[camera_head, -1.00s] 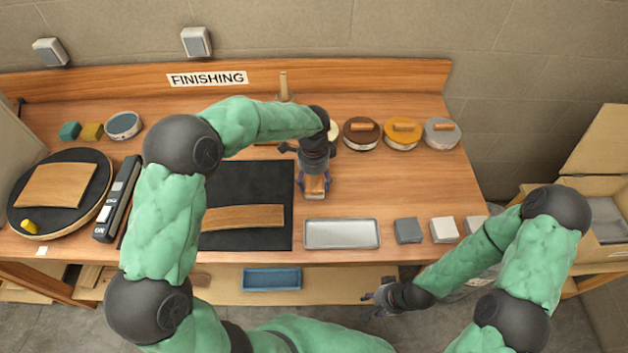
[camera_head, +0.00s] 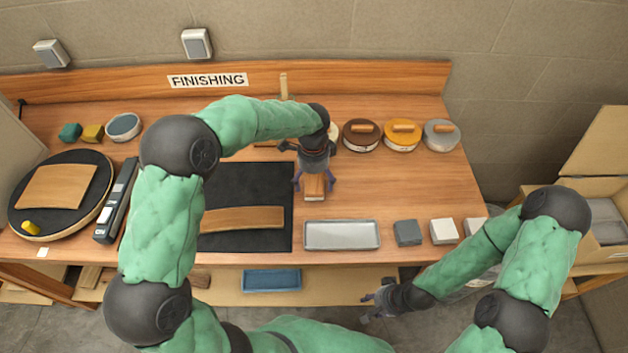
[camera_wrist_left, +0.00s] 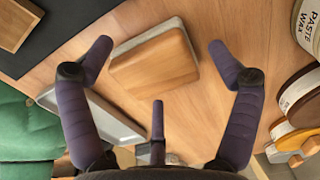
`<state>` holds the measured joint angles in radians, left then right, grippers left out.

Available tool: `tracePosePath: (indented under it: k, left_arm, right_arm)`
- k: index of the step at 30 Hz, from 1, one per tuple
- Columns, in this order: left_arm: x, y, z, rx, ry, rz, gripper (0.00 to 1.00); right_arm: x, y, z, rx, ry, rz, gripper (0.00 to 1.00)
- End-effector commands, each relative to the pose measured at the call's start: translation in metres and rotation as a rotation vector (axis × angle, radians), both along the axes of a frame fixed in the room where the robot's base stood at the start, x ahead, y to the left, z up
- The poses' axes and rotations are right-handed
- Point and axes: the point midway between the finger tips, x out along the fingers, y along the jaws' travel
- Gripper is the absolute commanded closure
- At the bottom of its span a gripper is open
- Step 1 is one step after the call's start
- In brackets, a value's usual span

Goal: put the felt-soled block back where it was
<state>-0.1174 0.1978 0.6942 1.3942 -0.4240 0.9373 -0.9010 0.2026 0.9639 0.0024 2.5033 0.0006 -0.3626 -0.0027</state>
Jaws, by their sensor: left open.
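The felt-soled block (camera_head: 314,187) stands on the bench between the black mat and the metal tray. In the left wrist view the block (camera_wrist_left: 155,68) shows a wooden top over a pale grey sole. My left gripper (camera_head: 315,182) is above the block with its fingers spread. In the left wrist view the open fingers of this gripper (camera_wrist_left: 160,65) are on either side of the block, apart from it. My right gripper (camera_head: 372,300) is low in front of the bench, away from the block; its finger opening is too small to tell.
A black mat (camera_head: 250,185) with a curved wooden strip (camera_head: 245,217) lies left of the block. A metal tray (camera_head: 341,235) is in front of it. Grey and white blocks (camera_head: 408,232) stand right of the tray. Lidded tins (camera_head: 361,135) line the back. Bench to the right is clear.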

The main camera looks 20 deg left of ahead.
Motion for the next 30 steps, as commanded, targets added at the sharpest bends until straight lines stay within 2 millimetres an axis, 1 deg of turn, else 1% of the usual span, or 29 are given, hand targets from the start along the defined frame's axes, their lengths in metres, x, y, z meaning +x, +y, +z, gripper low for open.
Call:
tracePosePath:
  k: [1, 9, 12, 15, 18, 21, 30]
  left_arm:
    - [0.001, 0.0, 0.011, -0.001, -0.003, 0.0, 0.1]
    - [0.0, 0.0, 0.066, 0.0, -0.003, -0.001, 0.1]
    - [0.0, 0.0, 0.083, -0.001, -0.003, -0.001, 0.1]
    - [0.0, 0.001, 0.096, 0.0, -0.002, -0.001, 0.1]
    - [0.0, 0.001, 0.104, 0.0, -0.003, -0.001, 0.1]
    - [0.0, 0.001, 0.108, 0.001, -0.002, -0.001, 0.1]
    - [0.0, 0.001, 0.109, 0.0, -0.001, -0.001, 0.1]
  right_arm:
    - [0.0, 0.0, 0.004, 0.0, 0.0, 0.0, 0.6]
    - [0.0, 0.0, 0.016, 0.0, 0.0, 0.0, 0.6]
    - [0.0, 0.0, 0.02, 0.0, 0.0, 0.0, 0.6]
    - [0.0, 0.0, 0.022, 0.0, 0.0, 0.0, 0.6]
    - [0.0, 0.0, 0.024, 0.0, 0.0, 0.0, 0.6]
    - [0.0, 0.0, 0.024, 0.0, 0.0, 0.0, 0.6]
    - [0.0, 0.0, 0.024, 0.0, 0.0, 0.0, 0.6]
